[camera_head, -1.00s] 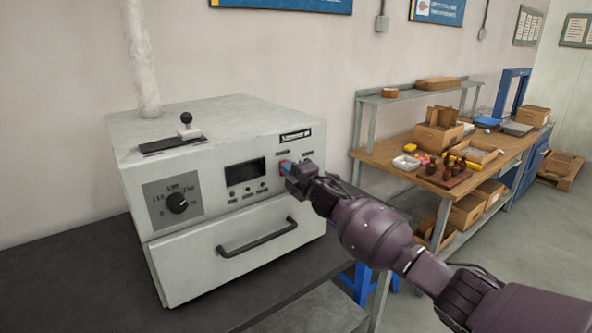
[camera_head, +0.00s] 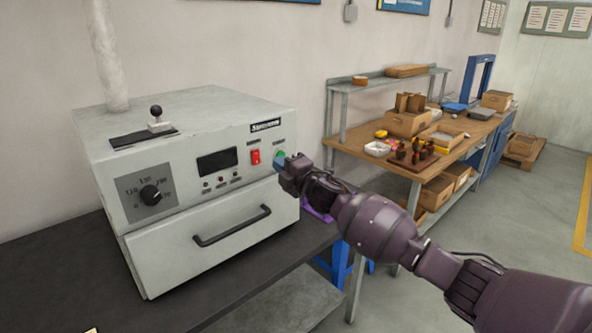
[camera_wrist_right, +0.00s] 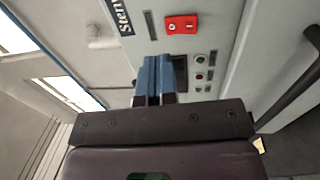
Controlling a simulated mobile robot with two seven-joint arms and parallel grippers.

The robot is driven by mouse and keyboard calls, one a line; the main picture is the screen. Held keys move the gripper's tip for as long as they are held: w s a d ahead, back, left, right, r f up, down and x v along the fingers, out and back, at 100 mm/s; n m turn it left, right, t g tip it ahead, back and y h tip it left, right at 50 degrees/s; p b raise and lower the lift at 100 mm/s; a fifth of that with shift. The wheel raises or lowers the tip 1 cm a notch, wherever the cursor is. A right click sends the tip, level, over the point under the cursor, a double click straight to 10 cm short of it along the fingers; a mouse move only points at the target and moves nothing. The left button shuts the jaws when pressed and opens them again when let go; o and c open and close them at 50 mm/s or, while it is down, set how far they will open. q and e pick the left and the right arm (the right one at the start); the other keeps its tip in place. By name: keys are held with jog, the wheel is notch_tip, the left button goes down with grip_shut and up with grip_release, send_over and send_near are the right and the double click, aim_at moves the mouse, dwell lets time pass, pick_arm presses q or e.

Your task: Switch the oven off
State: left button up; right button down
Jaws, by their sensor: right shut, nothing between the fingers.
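The oven (camera_head: 185,125) is a light grey box on a dark table at the left. On its front are a round black knob (camera_head: 150,195), a dark display (camera_head: 217,162) and a red rocker switch (camera_head: 255,157). In the right wrist view the red switch (camera_wrist_right: 181,24) is fully uncovered, but its position cannot be told. My right gripper (camera_head: 281,163) is shut and empty, just right of the red switch and in front of the panel's right end. Its blue fingers (camera_wrist_right: 155,75) show in the wrist view, partly covering the display. My left gripper is not in view.
A drawer handle (camera_head: 232,226) sticks out below the panel. A lever (camera_head: 157,118) stands on the oven's top. A wooden workbench (camera_head: 360,150) with boxes and parts stands to the right.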

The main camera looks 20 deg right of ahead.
jog(key=s, duration=0.2)
jog(key=s+d, duration=0.1)
jog(key=s+d+r, duration=0.1)
jog(key=s, duration=0.1)
jog(key=shift+s, duration=0.3)
jog(key=shift+m, duration=0.3)
